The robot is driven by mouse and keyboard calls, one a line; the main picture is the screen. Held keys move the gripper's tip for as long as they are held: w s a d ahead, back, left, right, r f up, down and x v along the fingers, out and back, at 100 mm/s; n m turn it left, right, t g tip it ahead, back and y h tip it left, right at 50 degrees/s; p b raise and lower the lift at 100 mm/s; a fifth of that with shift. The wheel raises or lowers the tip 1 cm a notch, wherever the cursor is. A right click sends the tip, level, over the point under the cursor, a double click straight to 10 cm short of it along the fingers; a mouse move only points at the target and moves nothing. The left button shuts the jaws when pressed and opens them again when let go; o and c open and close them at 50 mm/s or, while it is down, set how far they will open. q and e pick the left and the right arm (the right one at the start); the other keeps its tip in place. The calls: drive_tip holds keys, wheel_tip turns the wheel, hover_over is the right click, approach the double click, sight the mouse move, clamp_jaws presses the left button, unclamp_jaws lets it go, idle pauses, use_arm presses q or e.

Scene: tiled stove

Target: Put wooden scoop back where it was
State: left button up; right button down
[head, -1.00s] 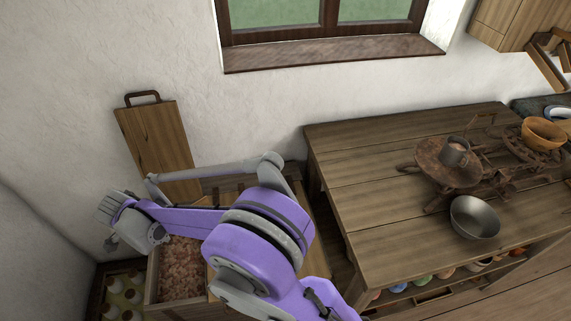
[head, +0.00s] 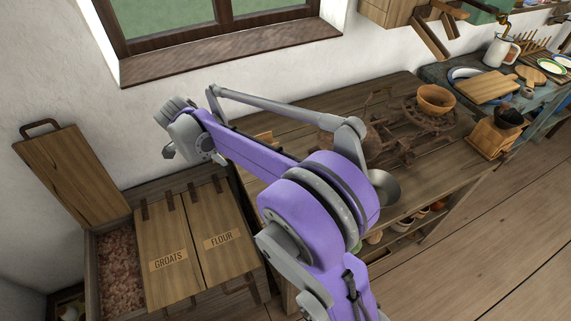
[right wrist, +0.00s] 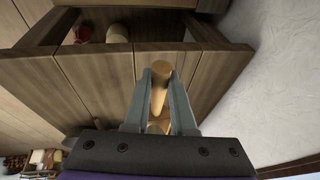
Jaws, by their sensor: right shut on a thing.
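The wooden scoop (right wrist: 159,92) is in my right gripper (right wrist: 163,84), its pale rounded handle between the two grey fingers in the right wrist view. The rest of the scoop is mostly hidden by the gripper's body. In the head view my right arm reaches up and left across the table's left end, and its fingers and the scoop cannot be clearly made out. My left gripper is not in view.
A chest with lids marked GROATS (head: 169,261) and FLOUR (head: 221,240) stands at left. Its left compartment is open, with pinkish contents (head: 118,273) and a raised lid (head: 70,175). The table (head: 395,88) holds a spinning-wheel-like device and an orange bowl (head: 436,99).

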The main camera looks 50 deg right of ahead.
wheel_tip(320, 180, down, 10)
drive_tip(key=shift+s+d+r+b, duration=0.15)
drive_tip(key=shift+s+d+b, duration=0.15)
drive_tip(key=shift+d, duration=0.1)
drive_tip(key=c, duration=0.7)
unclamp_jaws()
drive_tip(key=shift+c, duration=0.2)
